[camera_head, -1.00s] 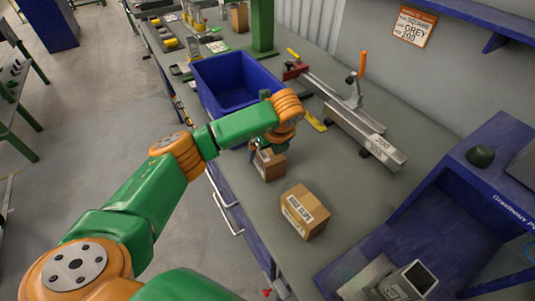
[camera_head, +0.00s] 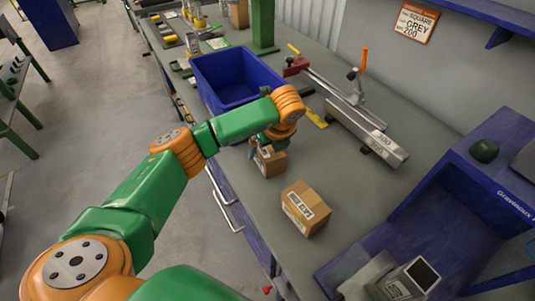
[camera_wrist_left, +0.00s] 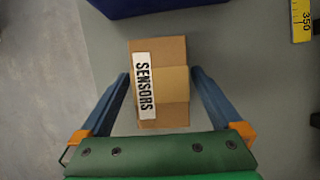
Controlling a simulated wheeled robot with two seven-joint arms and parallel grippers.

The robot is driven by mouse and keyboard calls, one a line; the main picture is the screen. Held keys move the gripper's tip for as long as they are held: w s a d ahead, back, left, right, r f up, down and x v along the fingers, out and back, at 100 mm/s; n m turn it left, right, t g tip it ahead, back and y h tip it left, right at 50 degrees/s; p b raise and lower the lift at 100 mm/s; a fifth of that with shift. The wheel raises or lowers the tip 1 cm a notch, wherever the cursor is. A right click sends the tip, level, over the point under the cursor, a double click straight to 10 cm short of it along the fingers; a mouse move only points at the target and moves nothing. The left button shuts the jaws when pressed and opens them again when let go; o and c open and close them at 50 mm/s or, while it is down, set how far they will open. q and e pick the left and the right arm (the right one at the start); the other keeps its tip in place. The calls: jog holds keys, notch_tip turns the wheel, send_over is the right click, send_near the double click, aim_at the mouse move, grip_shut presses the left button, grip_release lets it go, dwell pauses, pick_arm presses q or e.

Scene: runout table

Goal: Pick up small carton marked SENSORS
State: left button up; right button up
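The small brown carton marked SENSORS (camera_wrist_left: 174,85) sits on the grey table between the two blue fingers of my left gripper (camera_wrist_left: 159,82) in the left wrist view. The fingers are open, one on each side, with a narrow gap to the carton. In the head view this carton (camera_head: 270,163) is partly covered by my left gripper (camera_head: 256,150). Its label is readable only in the wrist view. My right gripper is not in view.
A second, larger carton (camera_head: 305,207) stands nearer on the table. A blue bin (camera_head: 205,93) is behind my left arm. A metal rail with a stop (camera_head: 368,136) lies to the right, with a yellow ruler (camera_wrist_left: 302,20) beside it. A blue machine (camera_head: 440,220) fills the right front.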

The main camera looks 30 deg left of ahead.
pick_arm(q)
jog(key=c, duration=1.3)
